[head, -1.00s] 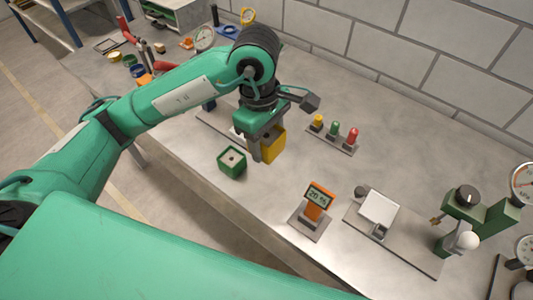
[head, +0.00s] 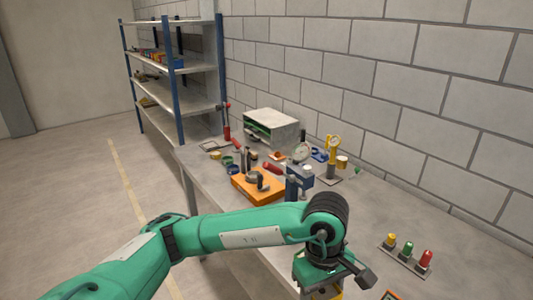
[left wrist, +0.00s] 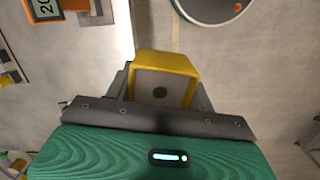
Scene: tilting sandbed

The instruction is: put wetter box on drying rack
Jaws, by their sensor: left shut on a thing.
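My left gripper (head: 320,290) is low in the head view, over the bench, shut on a yellow box. In the left wrist view the yellow box (left wrist: 162,68) sits between the two fingers of the gripper (left wrist: 160,88), its open top with a grey inside and a dark round spot facing the camera. In the head view only a sliver of the box shows below the gripper. A green box seen earlier is out of the head view. I cannot tell for sure which thing is the drying rack. My right gripper is not in view.
A grey cabinet with green slots (head: 272,128) stands at the bench's far end. An orange tray (head: 257,188), a dial gauge (head: 301,151) and a blue vise-like tool (head: 298,180) crowd nearby. Three coloured buttons (head: 407,248) stand right. A blue-post shelf (head: 176,72) is behind.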

